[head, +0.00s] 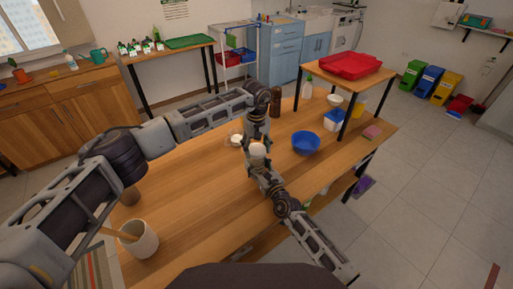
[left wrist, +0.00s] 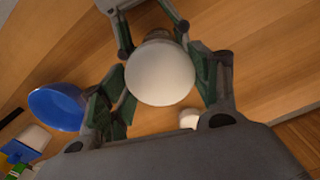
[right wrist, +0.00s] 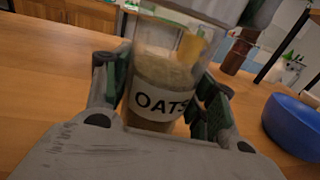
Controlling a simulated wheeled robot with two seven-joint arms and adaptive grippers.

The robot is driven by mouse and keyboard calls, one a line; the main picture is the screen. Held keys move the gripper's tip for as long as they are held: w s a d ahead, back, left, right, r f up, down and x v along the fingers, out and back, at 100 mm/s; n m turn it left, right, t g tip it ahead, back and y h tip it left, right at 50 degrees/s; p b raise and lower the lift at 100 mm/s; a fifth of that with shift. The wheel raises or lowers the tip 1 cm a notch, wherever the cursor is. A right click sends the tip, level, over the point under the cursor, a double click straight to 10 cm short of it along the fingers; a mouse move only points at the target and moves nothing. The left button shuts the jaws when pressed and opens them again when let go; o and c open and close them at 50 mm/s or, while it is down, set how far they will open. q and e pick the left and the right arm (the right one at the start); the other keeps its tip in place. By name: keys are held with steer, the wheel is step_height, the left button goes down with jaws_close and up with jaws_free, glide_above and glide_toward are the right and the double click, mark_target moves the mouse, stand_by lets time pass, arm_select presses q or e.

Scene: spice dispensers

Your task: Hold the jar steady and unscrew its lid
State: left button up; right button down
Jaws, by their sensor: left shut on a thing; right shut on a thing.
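A clear jar labelled OATS (right wrist: 160,100), with tan contents, stands upright in the right wrist view. My right gripper (right wrist: 160,112) has a finger on each side of the jar and is shut on it. The jar's white round lid (left wrist: 160,73) fills the middle of the left wrist view and also shows in the head view (head: 257,150). My left gripper (head: 257,140) comes down from above and is shut on the lid. In the left wrist view its fingers flank the lid. The lid hides most of the jar there, and I cannot tell how far it is turned.
A blue bowl (head: 306,143) is right of the jar. A small white item (head: 236,139) lies close by on the left, and a brown mill (head: 275,103) stands behind. A raised shelf with a red tray (head: 351,66) is back right. A cup (head: 139,239) stands front left.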

arm_select(q)
steer(key=n, duration=2.6)
steer(key=shift+r+n, duration=0.1)
steer(key=shift+n, duration=0.2)
steer(key=n, duration=0.5)
steer(key=shift+n, duration=0.3)
steer(key=n, duration=1.6)
